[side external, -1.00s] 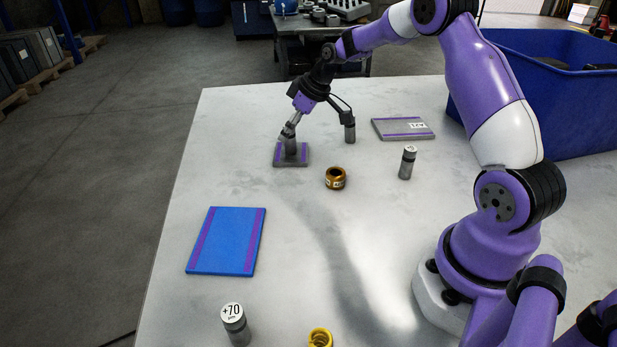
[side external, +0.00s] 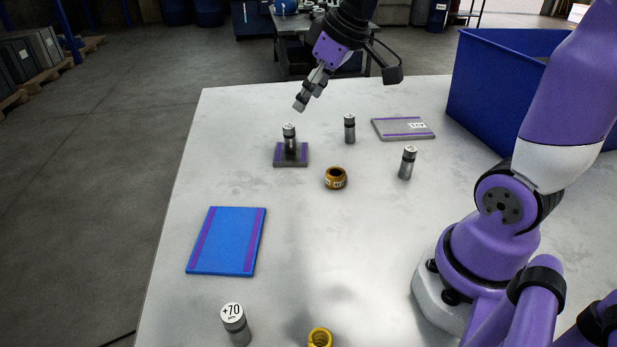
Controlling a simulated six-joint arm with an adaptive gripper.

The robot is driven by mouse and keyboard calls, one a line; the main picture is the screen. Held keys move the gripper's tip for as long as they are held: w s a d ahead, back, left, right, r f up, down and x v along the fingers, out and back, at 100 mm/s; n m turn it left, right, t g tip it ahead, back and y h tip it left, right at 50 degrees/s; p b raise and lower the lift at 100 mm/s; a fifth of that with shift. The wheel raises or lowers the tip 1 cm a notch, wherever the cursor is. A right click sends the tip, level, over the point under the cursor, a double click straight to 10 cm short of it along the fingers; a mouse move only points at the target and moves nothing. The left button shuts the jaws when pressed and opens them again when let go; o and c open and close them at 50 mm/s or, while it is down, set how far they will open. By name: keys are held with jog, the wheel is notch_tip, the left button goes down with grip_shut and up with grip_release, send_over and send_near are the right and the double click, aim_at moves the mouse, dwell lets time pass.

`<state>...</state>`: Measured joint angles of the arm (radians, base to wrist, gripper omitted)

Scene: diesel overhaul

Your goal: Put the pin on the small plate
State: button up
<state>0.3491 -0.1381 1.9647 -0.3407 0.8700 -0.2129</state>
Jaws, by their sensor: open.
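A grey metal pin (side external: 290,139) stands upright on the small dark plate with purple strips (side external: 281,160). My gripper (side external: 300,106) is open and empty, above and apart from that pin, with one finger extending down toward the left; the other finger is hard to make out. Another grey pin (side external: 349,129) stands on the table right of the small plate. A third pin (side external: 408,163) stands farther right. A pin marked +70 (side external: 236,325) stands at the front.
A bronze ring (side external: 336,178) lies near the small plate and a yellow ring (side external: 320,338) at the front edge of view. A blue plate (side external: 226,241) lies at left, a grey plate (side external: 402,129) at the back right. A blue bin (side external: 500,95) stands at right. The table's middle is clear.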

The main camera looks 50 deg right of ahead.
jog(key=s+a+f+m, duration=0.2)
jog(key=s+a, duration=0.3)
jog(key=s, duration=0.6)
jog(key=shift+s+f+h, duration=0.2)
jog(key=shift+f+h, duration=0.1)
jog(key=shift+h, duration=0.1)
